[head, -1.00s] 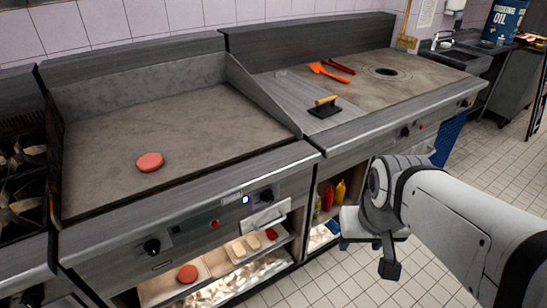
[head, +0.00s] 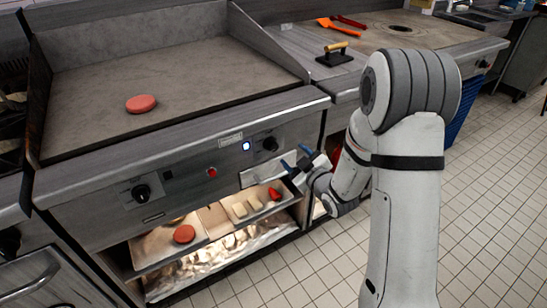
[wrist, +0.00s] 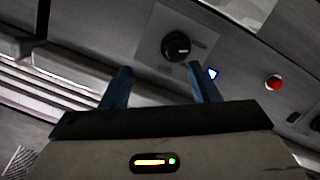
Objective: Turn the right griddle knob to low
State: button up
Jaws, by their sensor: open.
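The right griddle knob (head: 270,144) is a black round knob on the griddle's grey front panel, right of a small blue-lit indicator. In the wrist view the knob (wrist: 176,46) sits on a light square plate, beyond and between my fingertips and nearer the right one. My gripper (head: 296,161) has blue fingers, spread apart and empty. In the head view it is just below and to the right of the knob, and apart from it. The fingers also show in the wrist view (wrist: 160,80). The knob's pointer mark is too small to read.
The left griddle knob (head: 142,193) and a red button (head: 212,172) are on the same panel. A lower shelf holds trays with a red patty (head: 184,233) and other food. Another patty (head: 141,104) lies on the griddle.

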aim_at(275, 149)
jog(key=shift+n+t+y, duration=0.3)
jog(key=shift+n+y, duration=0.1)
jog(key=shift+y, duration=0.5)
jog(key=w+a, duration=0.2)
jog(key=w+a+f, duration=0.1)
jog(key=w+a, duration=0.1)
jog(key=w+a+f, duration=0.1)
jog(key=a, duration=0.1)
jog(key=shift+w+f, duration=0.1)
jog(key=shift+w, duration=0.3)
jog(key=shift+c, duration=0.2)
